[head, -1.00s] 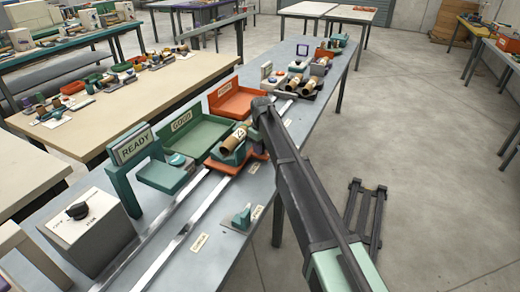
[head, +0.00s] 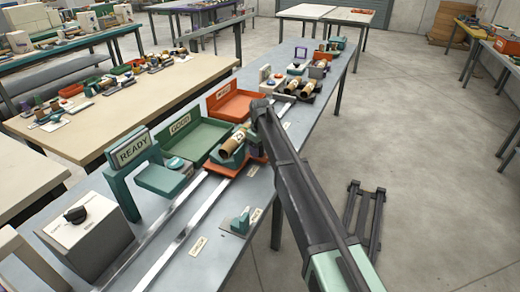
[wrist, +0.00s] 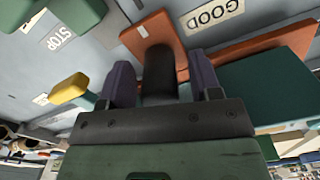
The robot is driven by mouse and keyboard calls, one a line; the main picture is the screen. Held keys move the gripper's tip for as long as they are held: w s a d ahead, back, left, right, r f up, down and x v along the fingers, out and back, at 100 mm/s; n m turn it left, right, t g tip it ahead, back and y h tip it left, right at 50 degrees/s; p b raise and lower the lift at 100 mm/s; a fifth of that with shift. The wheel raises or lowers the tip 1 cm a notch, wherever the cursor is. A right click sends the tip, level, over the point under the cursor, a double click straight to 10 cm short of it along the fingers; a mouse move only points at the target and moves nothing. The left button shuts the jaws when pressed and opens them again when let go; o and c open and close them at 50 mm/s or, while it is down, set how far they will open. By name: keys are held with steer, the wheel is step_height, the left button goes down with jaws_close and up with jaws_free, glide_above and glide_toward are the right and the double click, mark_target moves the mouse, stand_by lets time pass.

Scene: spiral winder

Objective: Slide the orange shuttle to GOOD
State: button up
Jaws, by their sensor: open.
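The orange shuttle (head: 223,168) sits on the metal rails and carries a green cradle with a brown tube (head: 232,144). It stands in front of the green GOOD tray (head: 200,140). My gripper (wrist: 162,78) is low at the shuttle's right side. In the wrist view its two purple-grey fingers are apart, with a dark upright post between them. An orange plate (wrist: 161,34) lies beyond the post. A GOOD label (wrist: 212,12) is on the bench beside that plate. I cannot tell whether the fingers touch the post.
An orange tray (head: 236,103) stands behind the GOOD tray. A READY sign (head: 133,150) and a white control box (head: 85,228) stand to the left. A small green stop piece (head: 240,222) sits in front of the rails (head: 185,215), which are bare to the shuttle's left.

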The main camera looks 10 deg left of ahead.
step_height(320, 180, up, 11)
steer(key=p, duration=1)
steer(key=shift+f, duration=0.15)
steer(key=shift+f, duration=0.1)
steer(key=s+d+m, duration=0.5)
steer(key=s+d, duration=0.8)
steer(key=s, duration=0.5)
steer(key=s+d+m, duration=0.5)
steer(key=s+d, duration=0.9)
steer(key=s, duration=0.5)
steer(key=shift+m, duration=0.3)
